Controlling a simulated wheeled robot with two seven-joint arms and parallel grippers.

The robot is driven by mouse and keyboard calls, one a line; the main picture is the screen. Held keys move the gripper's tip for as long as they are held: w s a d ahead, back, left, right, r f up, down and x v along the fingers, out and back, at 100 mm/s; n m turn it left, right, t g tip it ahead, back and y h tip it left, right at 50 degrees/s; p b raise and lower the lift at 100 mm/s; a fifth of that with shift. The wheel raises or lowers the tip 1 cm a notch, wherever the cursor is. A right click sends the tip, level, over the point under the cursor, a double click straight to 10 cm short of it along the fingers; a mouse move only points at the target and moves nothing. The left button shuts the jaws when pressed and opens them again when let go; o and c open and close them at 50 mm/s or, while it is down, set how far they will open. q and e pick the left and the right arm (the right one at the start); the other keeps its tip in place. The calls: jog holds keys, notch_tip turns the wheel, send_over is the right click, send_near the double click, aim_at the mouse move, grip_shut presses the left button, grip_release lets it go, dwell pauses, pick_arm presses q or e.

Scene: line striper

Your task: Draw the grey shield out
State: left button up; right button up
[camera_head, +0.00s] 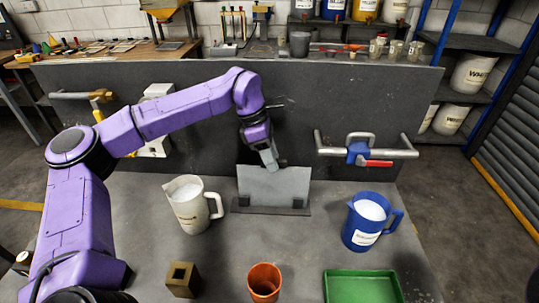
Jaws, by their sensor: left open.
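The grey shield (275,188) is a flat, light grey plate standing upright in a dark base (272,210) at the back of the bench. Its lower edge sits behind two small dark blocks on the base. My left gripper (273,166) points down at the shield's top edge, near the middle. Its jaws are open, and they overlap the top of the plate in this view. I cannot tell whether they touch it. My right gripper is not in view.
A white jug (188,206) stands left of the shield, a blue jug (362,235) to the right. A brown block (181,280), an orange cup (264,281) and a green tray (350,286) are in front. A dark panel with pipes and valves (357,151) rises behind.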

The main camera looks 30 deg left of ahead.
pick_arm(q)
jog(key=shift+w, duration=0.1)
grip_shut()
jog(key=shift+r, duration=0.2)
jog(key=shift+w+r+p, duration=0.1)
jog(key=shift+r+p, duration=0.15)
jog(key=shift+p, duration=0.15)
jog(key=shift+r, duration=0.25)
notch_tip(320, 180, up, 6)
jog(key=p, duration=0.6)
jog(key=shift+w+a, duration=0.2)
jog(key=shift+w, duration=0.05)
jog(key=shift+r, duration=0.1)
